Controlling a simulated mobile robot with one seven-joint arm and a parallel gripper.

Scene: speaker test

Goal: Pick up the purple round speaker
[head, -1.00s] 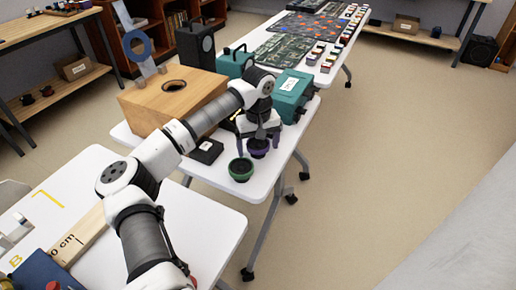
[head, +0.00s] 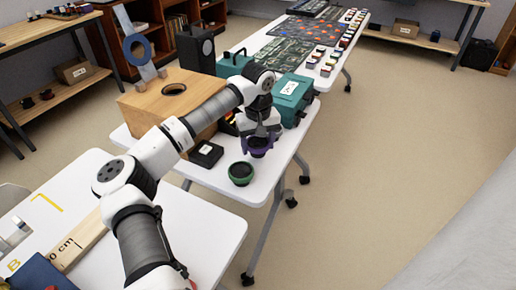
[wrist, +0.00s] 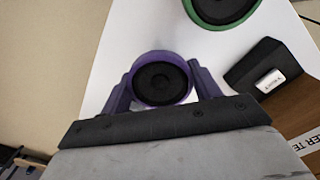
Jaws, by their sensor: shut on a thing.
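The purple round speaker (wrist: 160,80) has a purple rim and a black cone. In the wrist view it sits between the two fingers of my gripper (wrist: 162,88), which is shut on it. In the head view my gripper (head: 258,143) points down over the white table, and the purple speaker (head: 258,152) shows at its fingertips, partly hidden by them. I cannot tell for sure whether the speaker is clear of the table top. A green-rimmed round speaker (head: 241,173) stands on the table just in front and to the left.
A black box with a white label (head: 206,153) lies left of the gripper. A wooden box with a round hole (head: 150,107) and teal cases (head: 293,92) stand behind. The table's right edge is close to the gripper.

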